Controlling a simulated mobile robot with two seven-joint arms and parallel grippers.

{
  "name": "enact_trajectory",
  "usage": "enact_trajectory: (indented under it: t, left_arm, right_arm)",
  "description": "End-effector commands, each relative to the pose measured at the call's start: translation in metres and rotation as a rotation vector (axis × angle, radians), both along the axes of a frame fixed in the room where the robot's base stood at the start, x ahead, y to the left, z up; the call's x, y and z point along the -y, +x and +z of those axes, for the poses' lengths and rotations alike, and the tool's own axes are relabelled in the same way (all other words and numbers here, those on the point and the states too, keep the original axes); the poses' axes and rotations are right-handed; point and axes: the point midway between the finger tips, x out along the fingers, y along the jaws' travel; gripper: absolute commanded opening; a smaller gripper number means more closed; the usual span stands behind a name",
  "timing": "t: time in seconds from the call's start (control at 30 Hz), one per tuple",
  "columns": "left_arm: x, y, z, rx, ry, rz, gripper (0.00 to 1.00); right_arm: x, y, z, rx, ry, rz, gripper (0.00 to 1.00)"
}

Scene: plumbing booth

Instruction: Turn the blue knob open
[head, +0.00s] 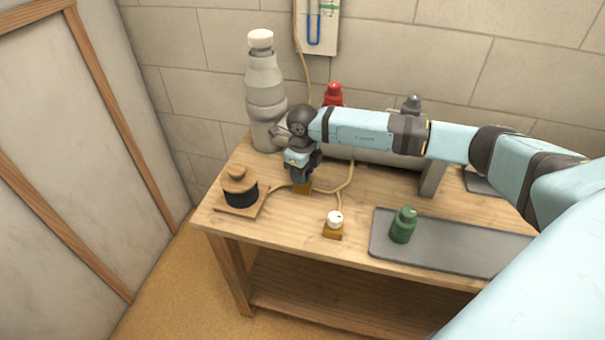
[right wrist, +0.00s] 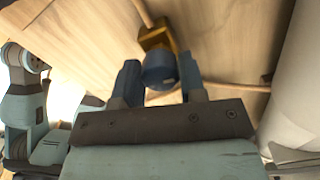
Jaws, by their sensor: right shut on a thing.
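The blue knob (right wrist: 160,75) sits on a brass valve body (right wrist: 157,38) in the right wrist view. My right gripper (right wrist: 160,68) has one finger on each side of the knob and is shut on it. In the head view, my right gripper (head: 301,176) points down at the back left part of the wooden table. A bit of the brass body (head: 302,188) shows under it, and the knob is mostly hidden by the fingers. My left gripper is not in view.
A white-knobbed valve (head: 334,221) stands in front of my gripper. A tall grey bottle-shaped vessel (head: 264,95) is behind. A green-knobbed piece (head: 403,226) stands on a grey tray (head: 455,253).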

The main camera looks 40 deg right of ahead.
Motion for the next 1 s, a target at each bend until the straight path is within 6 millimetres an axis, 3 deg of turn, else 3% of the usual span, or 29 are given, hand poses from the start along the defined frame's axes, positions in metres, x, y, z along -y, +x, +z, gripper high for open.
enact_trajectory:
  t: [0.3, 0.83, 0.87, 0.93, 1.0]
  left_arm:
    - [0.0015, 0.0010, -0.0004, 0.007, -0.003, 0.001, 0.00]
    - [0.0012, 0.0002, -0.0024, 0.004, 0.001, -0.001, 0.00]
    - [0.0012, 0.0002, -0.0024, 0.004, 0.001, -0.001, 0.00]
    - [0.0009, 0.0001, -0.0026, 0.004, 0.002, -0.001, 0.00]
    - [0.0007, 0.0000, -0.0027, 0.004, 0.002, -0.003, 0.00]
  right_arm:
    - [-0.0002, 0.0000, 0.0000, 0.000, 0.001, 0.110, 0.14]
    - [-0.0003, 0.0001, 0.0005, 0.001, 0.000, 0.129, 0.14]
    - [-0.0003, 0.0001, 0.0005, 0.001, 0.000, 0.129, 0.45]
    - [-0.0003, 0.0002, 0.0005, 0.001, 0.000, 0.129, 0.61]
    - [-0.0003, 0.0001, 0.0004, 0.001, 0.000, 0.129, 0.63]
